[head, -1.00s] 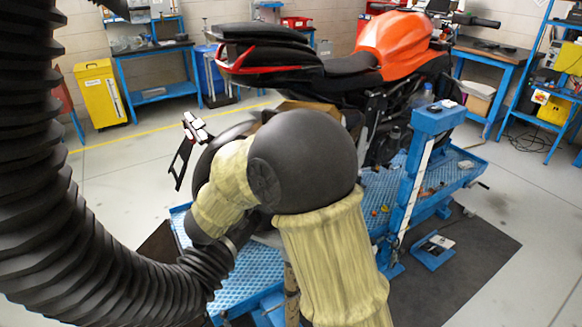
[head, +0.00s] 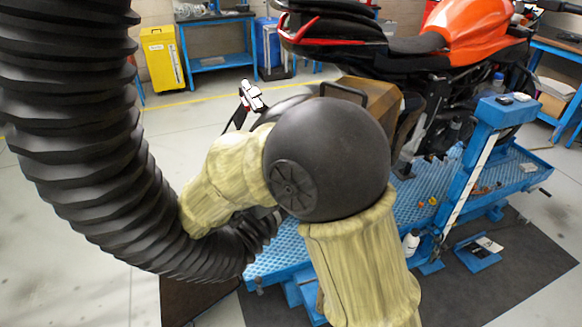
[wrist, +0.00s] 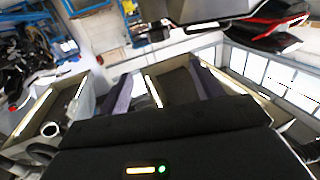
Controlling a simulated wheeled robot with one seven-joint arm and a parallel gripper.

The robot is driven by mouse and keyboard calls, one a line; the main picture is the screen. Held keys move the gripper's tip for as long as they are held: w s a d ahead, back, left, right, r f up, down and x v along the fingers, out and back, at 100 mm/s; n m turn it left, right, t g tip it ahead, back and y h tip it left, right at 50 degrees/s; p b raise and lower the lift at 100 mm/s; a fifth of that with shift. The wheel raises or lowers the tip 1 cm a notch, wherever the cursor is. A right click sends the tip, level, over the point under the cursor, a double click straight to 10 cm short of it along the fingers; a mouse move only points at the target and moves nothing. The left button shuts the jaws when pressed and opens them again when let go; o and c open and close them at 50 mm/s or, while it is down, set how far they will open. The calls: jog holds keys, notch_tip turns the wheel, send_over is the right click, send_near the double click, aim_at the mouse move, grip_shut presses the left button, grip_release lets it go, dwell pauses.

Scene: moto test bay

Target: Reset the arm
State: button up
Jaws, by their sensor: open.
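My arm, in pale yellow sleeves with a large black joint, fills the middle of the head view and hides my gripper there. In the wrist view my gripper (wrist: 160,90) shows as two grey-purple fingers spread apart above its dark housing. Nothing is seen between the fingers. The orange and black motorcycle (head: 475,40) stands on a blue lift table (head: 430,205) behind my arm. Its dark tail with a red edge (wrist: 265,25) seems to show at the top right of the wrist view.
A brown box (head: 372,102) is partly hidden behind my arm. A blue post (head: 470,170) rises at the lift's near side, with small loose parts and a white bottle (head: 411,243) nearby. A yellow cabinet (head: 163,60) and blue workbench (head: 218,68) stand at the back left. Open floor lies left.

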jog(key=shift+w, duration=0.1)
jog(key=w+d+r+n+t+y+p, duration=0.15)
jog(key=w+n+t+y+p, duration=0.3)
jog(key=w+y, duration=0.55)
jog(key=s+d+f+n+g+y+p, duration=0.1)
jog(key=s+d+f+n+g+p, duration=0.1)
jog(key=s, duration=0.5)
jog(key=s+d+f+n+g+y+p, duration=0.2)
jog(key=s+d+f+g, duration=0.2)
jog(key=s+d+g, duration=0.2)
jog(key=s+d+f+n+g+y+p, duration=0.1)
jog(key=s+d+f+n+g, duration=0.1)
jog(key=s, duration=0.5)
jog(key=shift+s+d+f+g+y+p, duration=0.35)
jog(key=shift+d+f+g, duration=0.4)
jog(key=shift+d+g, duration=0.5)
